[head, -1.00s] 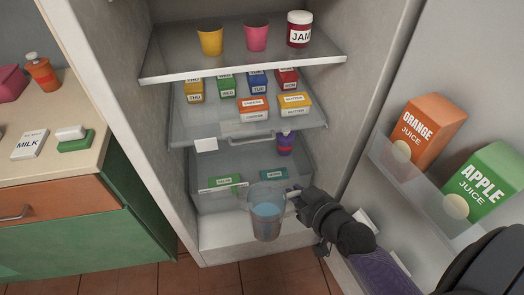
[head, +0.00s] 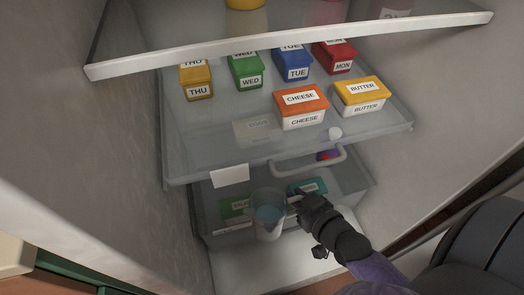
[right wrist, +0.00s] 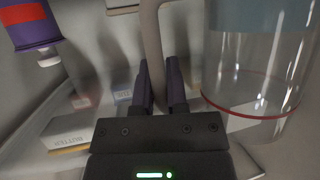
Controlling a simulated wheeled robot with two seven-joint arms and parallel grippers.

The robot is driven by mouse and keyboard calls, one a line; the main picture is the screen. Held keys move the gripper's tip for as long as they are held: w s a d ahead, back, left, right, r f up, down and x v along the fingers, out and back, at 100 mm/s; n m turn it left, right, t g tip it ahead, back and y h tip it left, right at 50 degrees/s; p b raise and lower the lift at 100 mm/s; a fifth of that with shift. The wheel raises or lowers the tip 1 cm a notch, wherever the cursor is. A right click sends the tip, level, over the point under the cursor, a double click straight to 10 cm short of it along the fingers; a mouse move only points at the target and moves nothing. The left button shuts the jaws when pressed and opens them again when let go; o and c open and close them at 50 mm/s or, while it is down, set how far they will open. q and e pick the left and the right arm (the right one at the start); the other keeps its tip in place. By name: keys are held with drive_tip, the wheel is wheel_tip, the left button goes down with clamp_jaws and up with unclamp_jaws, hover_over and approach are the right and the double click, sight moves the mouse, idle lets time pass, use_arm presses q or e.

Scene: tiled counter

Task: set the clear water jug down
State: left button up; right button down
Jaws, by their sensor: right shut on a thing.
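The clear water jug (head: 268,222) holds blue water and looks upright in the head view. My right gripper (head: 296,203) is shut on its handle, at the jug's right side. In the right wrist view the handle (right wrist: 153,40) runs between the two fingers (right wrist: 160,85), and the clear jug wall with a red line (right wrist: 255,90) is on the right. The jug appears in front of the clear lower drawer, above the white fridge floor (head: 245,270). I cannot tell whether its base touches anything. My left gripper is not in view.
A green box (head: 235,208) and a teal box (head: 307,187) lie in the lower drawer. A purple bottle (right wrist: 30,28) shows in the wrist view.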

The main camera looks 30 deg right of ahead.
drive_tip(key=b+x, duration=0.3)
drive_tip(key=x, duration=0.2)
drive_tip(key=r+b+x, duration=0.1)
drive_tip(key=b+x, duration=0.2)
drive_tip(key=x, duration=0.2)
drive_tip(key=b+x, duration=0.3)
drive_tip(key=x, duration=0.2)
drive_tip(key=shift+w+r, duration=0.1)
drive_tip(key=shift+w, duration=0.25)
drive_tip(key=shift+r+p, duration=0.35)
drive_tip(key=shift+r, duration=0.1)
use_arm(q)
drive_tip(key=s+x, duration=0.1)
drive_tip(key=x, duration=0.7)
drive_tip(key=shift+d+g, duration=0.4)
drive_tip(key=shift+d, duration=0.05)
use_arm(e)
drive_tip(key=shift+f, duration=0.1)
drive_tip(key=c, duration=0.8)
unclamp_jaws()
drive_tip(key=shift+o, duration=0.7)
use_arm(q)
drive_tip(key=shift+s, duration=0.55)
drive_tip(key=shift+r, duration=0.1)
